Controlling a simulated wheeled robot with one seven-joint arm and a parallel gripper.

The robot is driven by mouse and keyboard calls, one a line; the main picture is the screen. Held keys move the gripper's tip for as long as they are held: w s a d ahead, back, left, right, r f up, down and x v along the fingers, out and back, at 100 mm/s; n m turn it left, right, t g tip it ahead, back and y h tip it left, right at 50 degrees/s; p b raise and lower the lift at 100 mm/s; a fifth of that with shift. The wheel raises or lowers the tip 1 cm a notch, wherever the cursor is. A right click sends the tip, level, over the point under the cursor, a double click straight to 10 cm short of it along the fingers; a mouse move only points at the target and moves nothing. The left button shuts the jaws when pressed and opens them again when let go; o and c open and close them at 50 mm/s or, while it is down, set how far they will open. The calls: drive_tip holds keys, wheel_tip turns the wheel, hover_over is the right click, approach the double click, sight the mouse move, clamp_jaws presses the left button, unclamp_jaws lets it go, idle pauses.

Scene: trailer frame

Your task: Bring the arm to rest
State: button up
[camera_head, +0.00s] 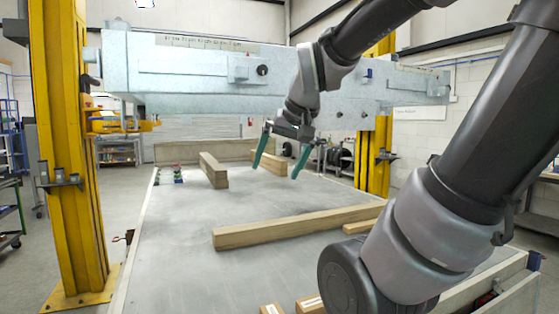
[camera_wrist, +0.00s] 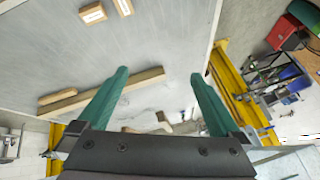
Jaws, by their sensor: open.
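My gripper (camera_head: 276,170) hangs from my raised arm over the grey table (camera_head: 180,240) in the head view, its two green fingers pointing down. It is open and empty. In the wrist view, the fingers of my gripper (camera_wrist: 160,74) stand wide apart with nothing between them. The grey trailer frame (camera_head: 180,75) spans behind my arm at the height of my wrist. My arm hides part of the frame, and I cannot tell how close they are.
A long wooden beam (camera_head: 290,227) lies across the table, with another beam (camera_head: 213,170) farther back. Small wooden blocks (camera_head: 312,304) lie at the near edge. Yellow posts stand at the left (camera_head: 70,150) and right (camera_head: 374,155).

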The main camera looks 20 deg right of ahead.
drive_tip(key=shift+s+a+r+t+y, duration=0.15)
drive_tip(key=shift+s+a+r, duration=0.1)
drive_tip(key=shift+s, duration=0.3)
drive_tip(key=shift+s+a+r+t+y, duration=0.1)
drive_tip(key=shift+s+r, duration=0.1)
drive_tip(key=shift+s, duration=0.35)
drive_tip(key=shift+s+a+r+t+y, duration=0.15)
drive_tip(key=shift+s+a+r, duration=0.1)
drive_tip(key=shift+s, duration=0.3)
drive_tip(key=shift+d, duration=0.1)
